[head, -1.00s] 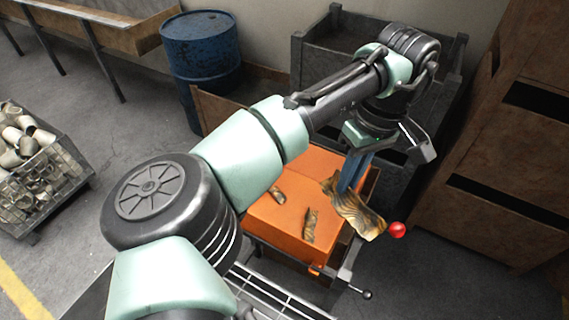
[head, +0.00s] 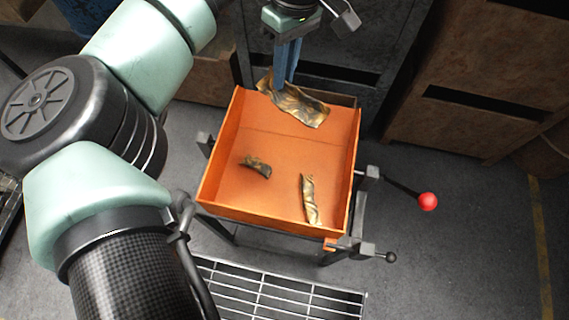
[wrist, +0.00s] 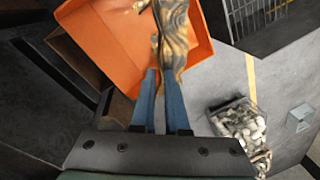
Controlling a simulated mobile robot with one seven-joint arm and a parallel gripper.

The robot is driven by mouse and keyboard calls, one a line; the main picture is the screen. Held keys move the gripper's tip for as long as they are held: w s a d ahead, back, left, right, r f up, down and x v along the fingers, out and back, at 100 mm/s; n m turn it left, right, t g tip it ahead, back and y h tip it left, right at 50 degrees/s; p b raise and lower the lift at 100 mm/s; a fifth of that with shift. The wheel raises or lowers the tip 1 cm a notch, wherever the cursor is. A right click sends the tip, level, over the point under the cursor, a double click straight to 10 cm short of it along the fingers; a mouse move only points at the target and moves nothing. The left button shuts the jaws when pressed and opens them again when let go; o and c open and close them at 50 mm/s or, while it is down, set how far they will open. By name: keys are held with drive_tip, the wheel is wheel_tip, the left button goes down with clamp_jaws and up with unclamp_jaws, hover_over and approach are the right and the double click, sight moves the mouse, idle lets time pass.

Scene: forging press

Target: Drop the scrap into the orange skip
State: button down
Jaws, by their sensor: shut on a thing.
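My gripper (head: 286,78) is shut on a crumpled brown and gold piece of scrap (head: 303,106). In the head view the scrap shows over the far part of the orange skip (head: 282,146); its height above the floor of the skip is hard to tell. In the wrist view the scrap (wrist: 174,32) stretches away from the blue fingertips (wrist: 160,84), and the skip (wrist: 120,50) lies beyond it to the left. Two smaller scrap pieces lie in the skip: a dark curled one (head: 256,166) and a longer one (head: 310,199).
A lever with a red knob (head: 428,201) sticks out right of the skip. A metal grating (head: 275,290) lies in front of it. A brown cabinet (head: 480,80) stands at the right. A wire crate of metal parts (wrist: 240,128) shows in the wrist view.

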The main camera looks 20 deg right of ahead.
drive_tip(key=shift+w+f+b, duration=0.15)
drive_tip(key=shift+f+b, duration=1.05)
drive_tip(key=shift+f, duration=0.35)
drive_tip(key=c, duration=0.8)
unclamp_jaws()
drive_tip(key=shift+c, duration=0.2)
wheel_tip(320, 180, up, 13)
drive_tip(key=d+b, duration=0.1)
drive_tip(key=shift+w+d+b, duration=0.3)
drive_tip(key=shift+w+d, duration=0.05)
drive_tip(key=shift+d, duration=0.05)
drive_tip(key=shift+f, duration=0.1)
